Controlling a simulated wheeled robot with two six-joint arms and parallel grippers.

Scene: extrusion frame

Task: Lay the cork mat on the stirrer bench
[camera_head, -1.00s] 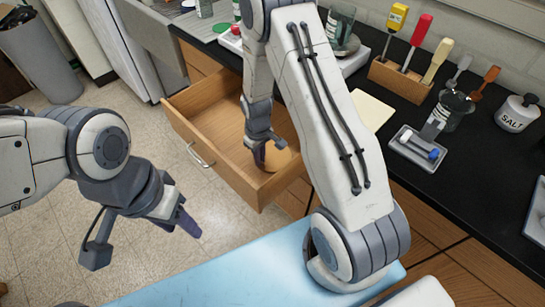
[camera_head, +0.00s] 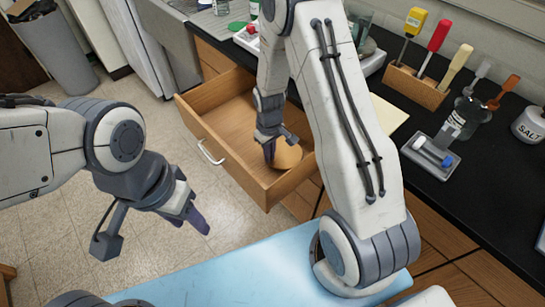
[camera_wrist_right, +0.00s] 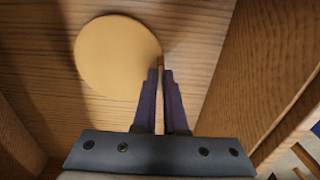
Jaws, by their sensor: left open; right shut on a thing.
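The cork mat (camera_head: 289,156), a round tan disc, lies in the open wooden drawer (camera_head: 225,141). It also shows face-on in the right wrist view (camera_wrist_right: 112,57). My right gripper (camera_head: 269,152) is down in the drawer at the mat's edge. In the right wrist view its fingers (camera_wrist_right: 160,85) are shut on a thin brown strip at the mat's rim; how the strip joins the mat is hard to see. My left gripper (camera_head: 197,218) is open and empty, over the floor in front of the drawer. The black bench top (camera_head: 425,195) is above and right of the drawer.
The drawer walls surround my right gripper.

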